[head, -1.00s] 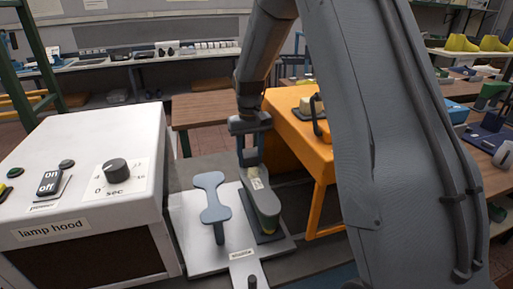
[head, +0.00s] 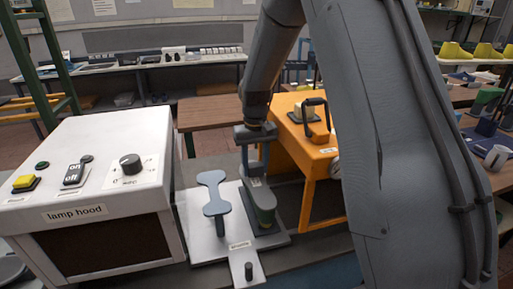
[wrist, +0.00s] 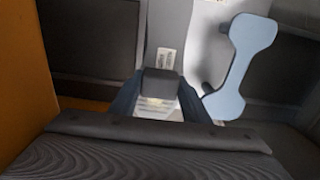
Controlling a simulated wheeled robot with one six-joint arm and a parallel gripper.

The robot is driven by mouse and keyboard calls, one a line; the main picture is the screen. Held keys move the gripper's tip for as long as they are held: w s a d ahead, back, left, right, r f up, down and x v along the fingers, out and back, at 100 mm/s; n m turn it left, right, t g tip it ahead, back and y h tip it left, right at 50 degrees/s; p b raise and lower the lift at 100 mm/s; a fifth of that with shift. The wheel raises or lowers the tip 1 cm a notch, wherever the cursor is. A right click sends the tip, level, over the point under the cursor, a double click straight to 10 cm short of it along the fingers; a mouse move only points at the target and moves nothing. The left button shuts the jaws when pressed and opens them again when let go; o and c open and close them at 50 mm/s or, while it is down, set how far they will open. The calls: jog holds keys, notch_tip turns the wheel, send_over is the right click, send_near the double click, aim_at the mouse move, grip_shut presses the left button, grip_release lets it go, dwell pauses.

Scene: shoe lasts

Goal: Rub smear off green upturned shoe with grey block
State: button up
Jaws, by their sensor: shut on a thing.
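Contact between block and sole is hidden.
A blue-grey shoe-shaped stand (head: 213,195) rises just left of the shoe. The white lamp hood (head: 120,215) with knob and switches is farther left. An orange case (head: 310,170) stands close on the right. A dark peg (head: 248,270) is at the front of the plate.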

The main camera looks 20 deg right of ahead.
jog(key=shift+r+p, duration=1.9)
jog(key=shift+r, duration=1.6)
jog(key=shift+f, duration=0.1)
